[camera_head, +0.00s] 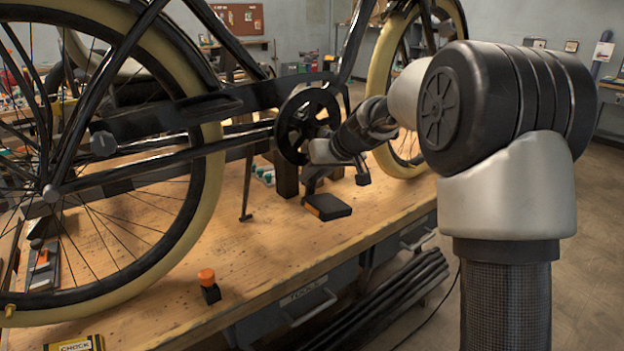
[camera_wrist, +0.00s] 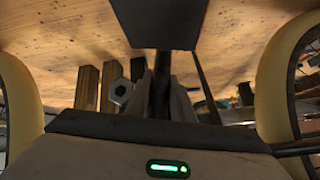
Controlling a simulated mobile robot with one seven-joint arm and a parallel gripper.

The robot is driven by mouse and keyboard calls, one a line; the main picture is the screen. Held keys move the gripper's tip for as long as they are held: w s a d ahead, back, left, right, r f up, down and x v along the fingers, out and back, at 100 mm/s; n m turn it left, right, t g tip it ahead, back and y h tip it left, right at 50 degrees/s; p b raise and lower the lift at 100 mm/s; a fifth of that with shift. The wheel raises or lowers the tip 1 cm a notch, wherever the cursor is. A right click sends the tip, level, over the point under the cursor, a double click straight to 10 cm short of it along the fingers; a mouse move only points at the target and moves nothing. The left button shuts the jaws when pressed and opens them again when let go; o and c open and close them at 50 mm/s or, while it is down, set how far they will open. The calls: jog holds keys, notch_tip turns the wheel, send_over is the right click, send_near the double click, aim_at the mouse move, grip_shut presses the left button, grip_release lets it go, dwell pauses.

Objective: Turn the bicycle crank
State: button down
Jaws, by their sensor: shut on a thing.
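The bicycle stands on the wooden workbench, with its dark chainring (camera_head: 308,125) at the middle of the head view. The crank hangs down from the chainring, and a black pedal (camera_head: 328,207) with an orange edge sits at its lower end. My gripper (camera_head: 316,176) is just above the pedal, shut on the crank. In the wrist view a dark bar, the crank (camera_wrist: 161,88), runs between my fingers, and the dark pedal block (camera_wrist: 160,22) fills the top middle. My gripper and wrist hide much of the crank.
Wooden blocks (camera_head: 286,178) stand behind the pedal. Dark tubes (camera_head: 385,300) lie below the bench; floor at right is open.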

jog(key=shift+d, duration=0.1)
jog(key=c, duration=1.5)
grip_release()
jog(key=shift+c, duration=0.2)
jog(key=p+v, duration=0.2)
jog(key=v, duration=1.5)
jog(key=shift+s, duration=0.15)
jog(key=shift+r, duration=0.1)
